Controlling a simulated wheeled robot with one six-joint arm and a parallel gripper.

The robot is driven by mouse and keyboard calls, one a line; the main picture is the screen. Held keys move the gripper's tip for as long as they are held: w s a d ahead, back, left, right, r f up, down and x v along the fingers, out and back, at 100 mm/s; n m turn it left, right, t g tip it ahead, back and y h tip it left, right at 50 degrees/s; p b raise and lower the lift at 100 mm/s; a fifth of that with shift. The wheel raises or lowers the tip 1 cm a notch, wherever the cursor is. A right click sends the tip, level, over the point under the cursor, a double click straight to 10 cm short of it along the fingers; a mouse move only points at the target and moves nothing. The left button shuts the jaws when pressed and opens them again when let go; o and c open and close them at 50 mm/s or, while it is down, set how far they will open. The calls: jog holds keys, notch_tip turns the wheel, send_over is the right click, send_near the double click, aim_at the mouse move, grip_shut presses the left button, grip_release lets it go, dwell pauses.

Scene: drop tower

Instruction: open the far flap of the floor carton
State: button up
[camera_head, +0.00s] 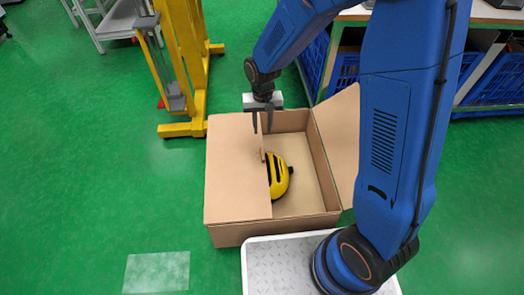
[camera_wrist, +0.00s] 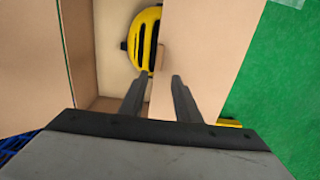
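The brown floor carton (camera_head: 290,227) stands on the green floor. Its left flap (camera_head: 235,170) lies flat over the left half of the opening; it also shows in the wrist view (camera_wrist: 215,50). A small tab (camera_head: 262,152) sticks up at this flap's inner edge and shows in the wrist view (camera_wrist: 161,57). The right flap (camera_head: 339,135) is folded outward. My gripper (camera_head: 262,128) points down near the back end of the left flap's inner edge. Its fingers (camera_wrist: 158,90) are apart with nothing visible between them, one over the opening, one over the flap. Contact cannot be told.
A yellow helmet (camera_head: 279,174) lies inside, partly under the left flap. A yellow stand (camera_head: 188,70) is behind left. A bench with blue crates (camera_head: 344,70) is behind right. My white-rimmed base is close in front. Floor to the left is clear.

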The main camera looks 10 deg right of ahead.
aim_at(263, 153)
notch_tip(263, 153, down, 15)
jog(key=shift+f, duration=0.15)
dwell(0.4)
grip_shut()
